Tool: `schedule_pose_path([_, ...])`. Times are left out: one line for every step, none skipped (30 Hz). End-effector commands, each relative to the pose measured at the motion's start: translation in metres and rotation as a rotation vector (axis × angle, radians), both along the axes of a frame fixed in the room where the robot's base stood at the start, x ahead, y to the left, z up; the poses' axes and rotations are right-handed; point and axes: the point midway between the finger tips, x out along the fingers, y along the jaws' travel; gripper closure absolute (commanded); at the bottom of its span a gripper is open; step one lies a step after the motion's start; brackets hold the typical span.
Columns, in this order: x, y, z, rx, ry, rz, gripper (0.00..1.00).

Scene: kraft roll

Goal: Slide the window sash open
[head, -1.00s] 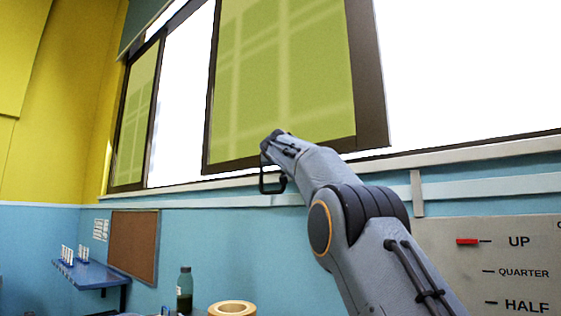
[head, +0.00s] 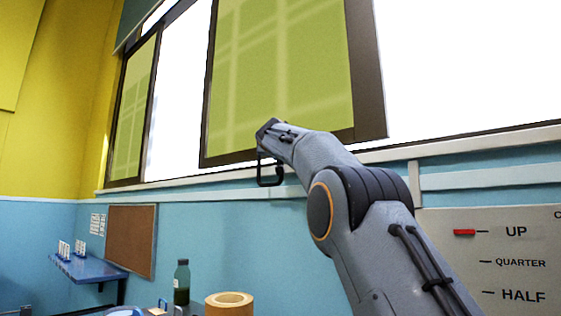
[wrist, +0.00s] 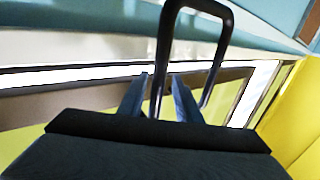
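The window sash, a dark frame with a green pane (head: 285,75), stands in the middle of the head view with bright gaps on both sides. A black loop handle (head: 262,177) hangs near its bottom rail, partly hidden behind my gripper (head: 266,131). In the wrist view the handle (wrist: 222,50) is a large U. Its left leg runs between the two fingertips of my gripper (wrist: 160,80), with a narrow gap seeming to show on each side. The fingers look open around that leg. Where the handle meets the sash is hidden.
A second green pane (head: 136,110) is at the left. A pale sill (head: 460,150) runs below the window. A board (head: 490,255) marked UP, QUARTER and HALF has a red marker beside UP. A bottle (head: 182,284), a tan roll (head: 229,305) and a blue shelf (head: 88,268) are below.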

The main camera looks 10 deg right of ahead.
Motion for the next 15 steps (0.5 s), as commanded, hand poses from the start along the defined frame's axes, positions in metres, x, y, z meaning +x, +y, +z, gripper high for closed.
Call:
schedule_pose_path([-0.005, 0.002, -0.003, 0.001, -0.001, 0.001, 0.69])
schedule_pose_path([-0.009, 0.003, -0.003, 0.0, -0.002, 0.002, 0.69])
schedule_pose_path([-0.013, 0.004, -0.004, 0.0, -0.001, 0.002, 0.69])
schedule_pose_path([-0.018, 0.005, -0.003, -0.001, -0.003, 0.002, 0.69])
schedule_pose_path([-0.021, 0.006, -0.003, -0.001, -0.002, 0.002, 0.69])
schedule_pose_path([-0.027, 0.008, -0.002, 0.0, -0.002, 0.002, 0.69])
schedule_pose_path([-0.03, 0.008, -0.003, 0.0, -0.001, 0.002, 0.69])
schedule_pose_path([-0.034, 0.009, -0.003, 0.001, -0.001, 0.002, 0.69])
schedule_pose_path([-0.038, 0.01, -0.003, 0.001, -0.001, 0.002, 0.69])
schedule_pose_path([-0.042, 0.011, -0.003, 0.0, -0.001, 0.002, 0.69])
schedule_pose_path([-0.045, 0.012, -0.002, 0.0, -0.002, 0.002, 0.69])
schedule_pose_path([-0.049, 0.013, -0.003, -0.001, -0.001, 0.002, 0.69])
schedule_pose_path([-0.051, 0.014, -0.003, -0.001, 0.0, 0.002, 0.69])
schedule_pose_path([-0.054, 0.015, -0.002, -0.001, -0.001, 0.002, 0.69])
schedule_pose_path([-0.057, 0.015, -0.002, -0.001, -0.001, 0.002, 0.69])
